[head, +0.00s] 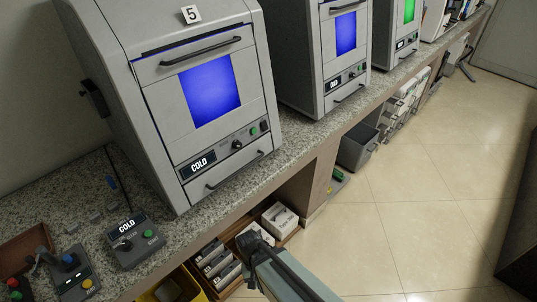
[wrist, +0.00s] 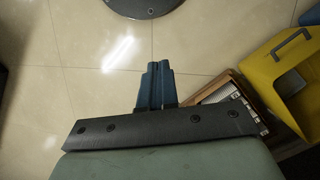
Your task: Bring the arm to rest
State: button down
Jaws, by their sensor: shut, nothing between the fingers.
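My gripper (wrist: 157,68) shows in the wrist view with its two blue-grey fingers together and nothing between them. It points over the bare tiled floor. In the head view my arm comes in from the bottom edge, and its dark end (head: 250,241) is in front of the low shelf under the counter. The fingers are too small to make out there.
A granite counter (head: 300,135) carries grey machines, the nearest (head: 205,90) with a blue window and a "COLD" label. A control box (head: 134,240) stands before it. Below are a yellow bin (wrist: 283,82) and a wooden crate (wrist: 222,88).

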jog(key=s+d+f+m+g+y, duration=0.1)
jog(key=s+d+f, duration=0.4)
jog(key=d, duration=0.4)
jog(key=s+d+f+m+g+y, duration=0.1)
jog(key=s+d+f+g, duration=0.1)
jog(key=s+d+f, duration=0.4)
jog(key=d, duration=0.4)
jog(key=shift+s+d+f, duration=0.25)
jog(key=shift+s, duration=0.15)
